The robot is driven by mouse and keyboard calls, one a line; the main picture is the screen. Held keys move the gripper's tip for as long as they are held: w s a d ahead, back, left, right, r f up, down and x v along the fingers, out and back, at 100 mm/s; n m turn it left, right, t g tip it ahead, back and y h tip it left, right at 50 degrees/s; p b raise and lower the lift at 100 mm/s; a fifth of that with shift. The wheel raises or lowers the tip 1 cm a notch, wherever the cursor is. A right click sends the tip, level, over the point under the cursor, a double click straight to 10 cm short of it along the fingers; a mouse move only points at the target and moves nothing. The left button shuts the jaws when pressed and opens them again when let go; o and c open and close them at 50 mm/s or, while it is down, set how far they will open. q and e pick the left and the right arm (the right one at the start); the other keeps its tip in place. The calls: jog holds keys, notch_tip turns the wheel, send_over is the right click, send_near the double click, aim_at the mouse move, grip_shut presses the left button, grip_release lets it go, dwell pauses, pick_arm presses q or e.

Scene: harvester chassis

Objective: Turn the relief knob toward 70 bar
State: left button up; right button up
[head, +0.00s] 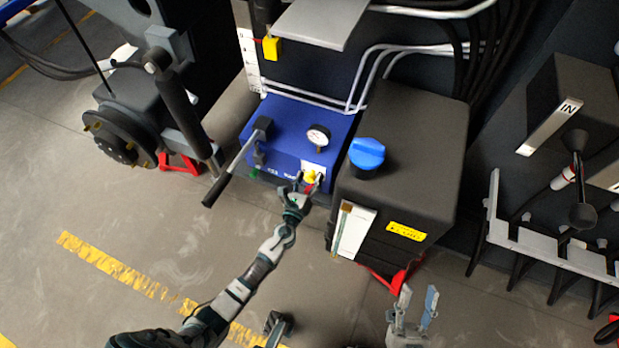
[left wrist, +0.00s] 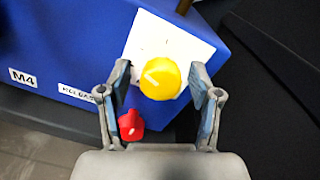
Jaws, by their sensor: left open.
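The yellow relief knob (left wrist: 160,78) sits on a white plate (left wrist: 182,42) on the front of the blue pump unit (head: 285,135). A white pointer mark shows on the knob's face. In the head view the knob (head: 310,177) is small. My left gripper (left wrist: 164,95) is open, with one finger on each side of the knob. Gaps show between the fingers and the knob. The left gripper (head: 306,186) also shows in the head view in front of the unit. My right gripper (head: 417,300) is at the bottom of the head view, fingers apart and empty.
A red knob (left wrist: 131,125) sits just below the yellow one, close to the left finger. A gauge (head: 318,136) and a black lever (head: 233,167) are on the unit. A dark tank (head: 410,150) with a blue cap (head: 367,153) stands close on the right.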

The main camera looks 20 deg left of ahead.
pick_arm(q)
jog(key=c, duration=1.1)
jog(key=shift+c, duration=0.3)
pick_arm(e)
jog(key=shift+f, duration=0.1)
